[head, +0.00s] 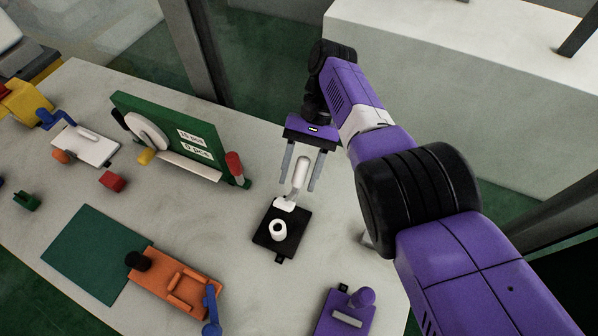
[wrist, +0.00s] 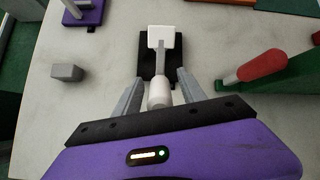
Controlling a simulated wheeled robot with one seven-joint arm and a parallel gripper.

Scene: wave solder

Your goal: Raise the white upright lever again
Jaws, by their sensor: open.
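The white lever (head: 299,176) stands on a black base plate (head: 268,238), rising from a white block at the plate's far edge, with a slight tilt. A short white cylinder (head: 278,230) with a dark centre stands on the same plate. My gripper (head: 300,185) is open, with one grey finger on each side of the lever. In the wrist view the lever (wrist: 159,92) rises between the two fingers (wrist: 158,90), with a visible gap to each. I cannot tell whether any part touches. The white cylinder is not visible in the wrist view.
A green panel (head: 125,104) with a red-handled lever (head: 234,164) stands to the left; the red handle (wrist: 262,64) is right in the wrist view. An orange fixture (head: 165,283) and a purple fixture (head: 330,306) are nearer. A small grey block (wrist: 67,72) lies beside the plate.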

